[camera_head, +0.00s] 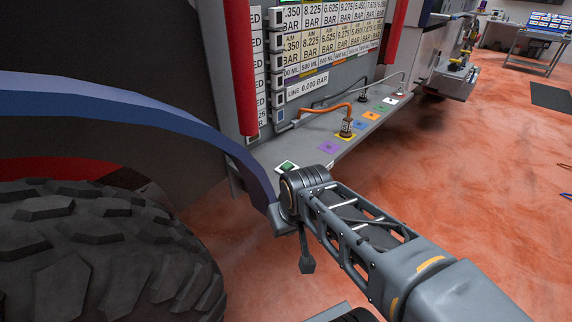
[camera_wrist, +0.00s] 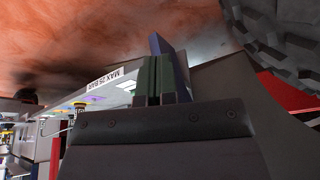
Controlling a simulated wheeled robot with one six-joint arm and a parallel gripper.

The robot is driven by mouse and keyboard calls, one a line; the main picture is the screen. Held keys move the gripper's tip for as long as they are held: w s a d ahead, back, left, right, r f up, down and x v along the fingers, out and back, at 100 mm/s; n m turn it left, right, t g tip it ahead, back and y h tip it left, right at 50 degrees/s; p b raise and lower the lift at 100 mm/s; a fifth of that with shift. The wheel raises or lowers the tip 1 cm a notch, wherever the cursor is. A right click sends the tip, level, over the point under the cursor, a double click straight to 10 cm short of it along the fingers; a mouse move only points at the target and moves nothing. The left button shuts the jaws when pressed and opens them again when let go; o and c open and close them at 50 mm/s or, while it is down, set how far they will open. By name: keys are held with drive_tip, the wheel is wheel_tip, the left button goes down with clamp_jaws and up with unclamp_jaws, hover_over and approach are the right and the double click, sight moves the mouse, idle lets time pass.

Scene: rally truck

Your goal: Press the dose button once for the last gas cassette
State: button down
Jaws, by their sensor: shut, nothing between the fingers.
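A small green button on a white plate (camera_head: 287,167) sits at the near end of the grey shelf (camera_head: 312,157); I take it to be the dose button. My wrist is just in front of and below it in the head view, close to the blue fender edge. My gripper's fingers (camera_wrist: 158,80) show in the wrist view, shut together and empty. In the head view the fingers are not clearly seen. Whether they touch the button cannot be told. A fitting with an orange hose (camera_head: 347,127) stands on the yellow square; a darker fitting (camera_head: 362,97) stands farther back.
A big black tyre (camera_head: 95,250) and blue fender (camera_head: 150,112) fill the left. A red post (camera_head: 240,65) rises behind the shelf, beside a panel of BAR labels (camera_head: 325,45). Coloured squares line the shelf, among them purple (camera_head: 329,146). The reddish floor at right is mostly clear.

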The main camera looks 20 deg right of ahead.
drive_tip(key=w+d+r+m+t+y, duration=0.1)
drive_tip(key=w+d, duration=0.3)
drive_tip(key=w, duration=0.5)
drive_tip(key=w+d+r+m+t+y+p, duration=0.1)
drive_tip(key=w+d, duration=0.3)
drive_tip(key=w, duration=0.6)
drive_tip(key=w+d+r+m+t+y+p, duration=0.1)
drive_tip(key=w+d+r+t+y, duration=0.1)
drive_tip(key=w, duration=0.8)
drive_tip(key=d+r, duration=0.1)
drive_tip(key=d, duration=0.1)
drive_tip(key=shift+w+d, duration=0.15)
drive_tip(key=shift+d, duration=0.2)
drive_tip(key=shift+f, duration=0.1)
drive_tip(key=b, duration=0.5)
hover_over(288, 164)
wheel_tip(288, 164, down, 8)
drive_tip(key=shift+d+r, duration=0.1)
drive_tip(key=shift+r, duration=0.05)
drive_tip(key=shift+f+b, duration=0.45)
drive_tip(key=shift+f+b, duration=0.85)
drive_tip(key=shift+b, duration=0.4)
drive_tip(key=shift+r, duration=0.1)
drive_tip(key=shift+r+p, duration=0.4)
drive_tip(key=shift+r, duration=0.35)
